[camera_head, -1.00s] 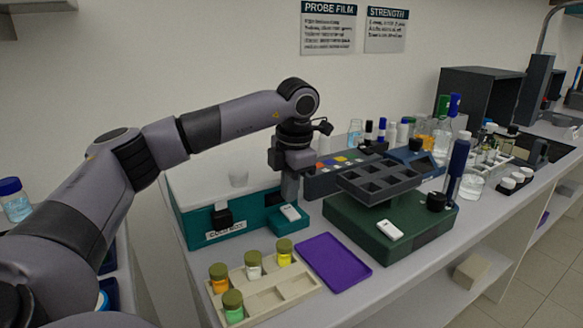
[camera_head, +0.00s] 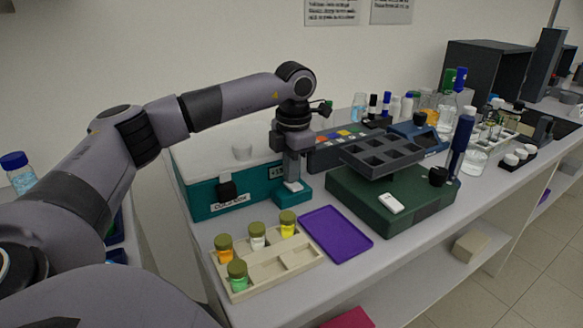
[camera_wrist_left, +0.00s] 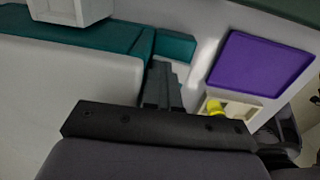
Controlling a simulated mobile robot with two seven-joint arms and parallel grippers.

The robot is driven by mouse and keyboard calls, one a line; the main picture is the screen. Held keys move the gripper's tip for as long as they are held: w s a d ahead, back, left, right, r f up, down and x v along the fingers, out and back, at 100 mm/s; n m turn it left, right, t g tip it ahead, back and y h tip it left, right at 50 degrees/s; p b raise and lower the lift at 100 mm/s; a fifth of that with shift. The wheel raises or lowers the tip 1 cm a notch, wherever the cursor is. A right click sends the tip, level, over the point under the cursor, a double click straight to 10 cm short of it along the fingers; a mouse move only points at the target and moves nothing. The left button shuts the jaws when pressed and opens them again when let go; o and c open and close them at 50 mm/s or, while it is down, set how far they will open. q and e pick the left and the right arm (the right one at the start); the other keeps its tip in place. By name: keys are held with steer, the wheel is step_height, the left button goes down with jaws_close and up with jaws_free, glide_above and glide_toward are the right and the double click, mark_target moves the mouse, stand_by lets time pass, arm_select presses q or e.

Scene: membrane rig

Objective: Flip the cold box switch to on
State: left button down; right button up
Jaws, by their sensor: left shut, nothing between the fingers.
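The cold box (camera_head: 228,204) is a teal box with a white lid and a label on its front, at the left of the bench. A small teal switch block (camera_head: 303,197) with a white rocker (camera_head: 294,186) sits at its right front corner. My left gripper (camera_head: 292,180) points down with shut, empty fingers right at the rocker and partly covers it. I cannot tell whether they touch. In the left wrist view the fingers (camera_wrist_left: 162,86) end close to the teal switch block (camera_wrist_left: 176,45), and the rocker is hidden. My right gripper is not in view.
A purple tray (camera_head: 336,234) and a beige rack (camera_head: 272,270) with several capped vials lie in front. A green device (camera_head: 385,206) bearing a dark grey compartment tray (camera_head: 383,155) stands to the right. Bottles and another panel (camera_head: 334,149) crowd the area behind.

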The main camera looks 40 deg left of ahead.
mark_target(296, 185)
arm_select(q)
steer(key=shift+d+f, duration=0.15)
steer(key=shift+d, duration=0.05)
steer(key=shift+s+d, duration=0.25)
steer(key=shift+d, duration=0.3)
steer(key=r+p, duration=0.5)
steer(key=shift+d+r, duration=0.1)
steer(key=shift+d, duration=0.1)
step_height(296, 185, up, 9)
steer(key=b, duration=0.1)
steer(key=shift+d, duration=0.3)
steer(key=shift+s, duration=0.1)
